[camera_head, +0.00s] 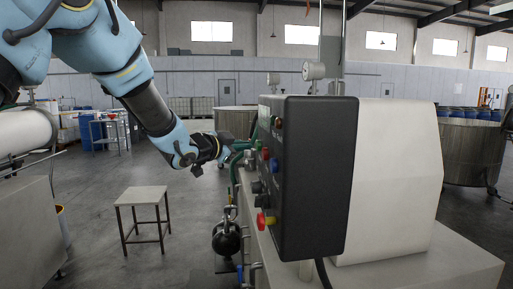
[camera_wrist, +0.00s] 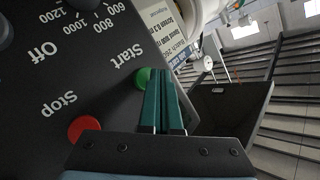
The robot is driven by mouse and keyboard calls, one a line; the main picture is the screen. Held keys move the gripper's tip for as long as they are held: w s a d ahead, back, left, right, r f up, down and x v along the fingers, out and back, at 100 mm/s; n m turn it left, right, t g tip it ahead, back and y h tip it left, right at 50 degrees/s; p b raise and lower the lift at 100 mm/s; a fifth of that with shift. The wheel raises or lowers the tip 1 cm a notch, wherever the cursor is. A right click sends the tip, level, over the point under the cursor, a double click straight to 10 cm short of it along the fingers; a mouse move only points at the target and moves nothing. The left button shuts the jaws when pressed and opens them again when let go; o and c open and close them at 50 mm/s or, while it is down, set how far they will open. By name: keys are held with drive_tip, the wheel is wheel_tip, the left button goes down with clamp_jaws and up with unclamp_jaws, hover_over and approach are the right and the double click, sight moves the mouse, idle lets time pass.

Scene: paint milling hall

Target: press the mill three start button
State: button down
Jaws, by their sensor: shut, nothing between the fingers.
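A black control panel (camera_head: 318,175) stands on the machine in the head view, its button face turned left. In the wrist view the panel (camera_wrist: 60,85) carries a green button (camera_wrist: 142,77) beside the word "Start" and a red button (camera_wrist: 84,127) beside "Stop". My gripper (camera_wrist: 160,72) has its two green fingers shut together and empty. Its tips lie beside the green button and cover part of its edge; I cannot tell whether they touch. In the head view my gripper (camera_head: 248,145) is close to the panel's button face. No mill number is readable.
The panel's lower part has a red and yellow button (camera_head: 265,220). A dial with numbers is partly in the wrist view. A small stool (camera_head: 142,197) stands left on open floor. A pale machine housing (camera_head: 393,175) is behind the panel.

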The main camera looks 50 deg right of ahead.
drive_tip(key=shift+s+d, duration=0.15)
drive_tip(key=shift+d, duration=0.05)
drive_tip(key=shift+s+d+b, duration=0.35)
drive_tip(key=shift+d, duration=0.05)
idle(0.8)
idle(0.3)
drive_tip(key=shift+w+a, duration=0.55)
drive_tip(key=shift+a, duration=0.2)
drive_tip(key=shift+w, duration=0.1)
drive_tip(key=shift+w+a+p, duration=0.2)
drive_tip(key=shift+w+a, duration=0.55)
drive_tip(key=shift+a, duration=0.2)
drive_tip(key=shift+w+a+p, duration=0.15)
drive_tip(key=shift+w+a, duration=0.6)
drive_tip(key=shift+a, duration=0.2)
